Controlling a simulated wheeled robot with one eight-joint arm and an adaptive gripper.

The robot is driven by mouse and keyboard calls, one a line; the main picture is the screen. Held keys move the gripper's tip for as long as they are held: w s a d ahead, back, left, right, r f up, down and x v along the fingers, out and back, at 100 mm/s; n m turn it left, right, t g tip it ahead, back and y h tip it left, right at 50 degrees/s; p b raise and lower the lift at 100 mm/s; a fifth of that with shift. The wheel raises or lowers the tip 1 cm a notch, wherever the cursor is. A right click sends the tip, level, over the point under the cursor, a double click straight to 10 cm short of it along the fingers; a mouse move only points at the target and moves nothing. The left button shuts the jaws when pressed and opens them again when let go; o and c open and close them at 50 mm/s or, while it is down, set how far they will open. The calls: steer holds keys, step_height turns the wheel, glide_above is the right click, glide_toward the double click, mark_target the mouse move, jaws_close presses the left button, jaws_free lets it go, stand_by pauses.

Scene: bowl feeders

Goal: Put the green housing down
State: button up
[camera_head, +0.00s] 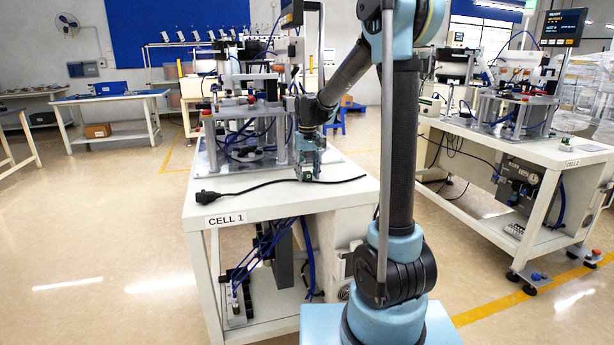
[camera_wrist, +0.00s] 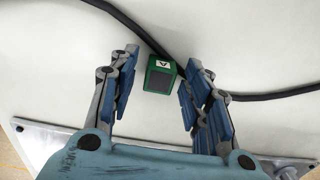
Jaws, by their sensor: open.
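The green housing (camera_wrist: 161,76) is a small green block with a dark square face and a white label marked with a black symbol. In the wrist view it sits on the white table top of Cell 1 (camera_head: 240,205), between the fingers of my gripper (camera_wrist: 161,60). The fingers are open, with a gap at the left; the right finger is very close to the housing, and I cannot tell if it touches. In the head view my gripper (camera_head: 308,170) points down at the table's front part. The housing cannot be made out there.
A black cable (camera_head: 262,186) with a plug lies across the table top, passing right by the housing in the wrist view. The bowl feeder machine (camera_head: 250,130) stands on a metal plate behind my gripper. Cell 2's table (camera_head: 540,150) stands at right.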

mark_target(308, 172)
step_height(308, 172, up, 11)
steer(key=s+d, duration=0.8)
steer(key=s, duration=0.3)
steer(key=s+d+f+m+t, duration=0.1)
steer(key=s+d+f, duration=0.3)
steer(key=s+f, duration=0.4)
steer(key=s+d+f+m+t, duration=0.1)
steer(key=s+d+f+m, duration=0.1)
steer(key=s+d+f, duration=0.3)
steer(key=s+f, duration=0.4)
steer(key=s, duration=0.6)
steer(key=shift+s+f, duration=0.1)
steer(key=shift+f, duration=0.2)
steer(key=shift+c, duration=1.3)
steer(key=shift+d, duration=0.2)
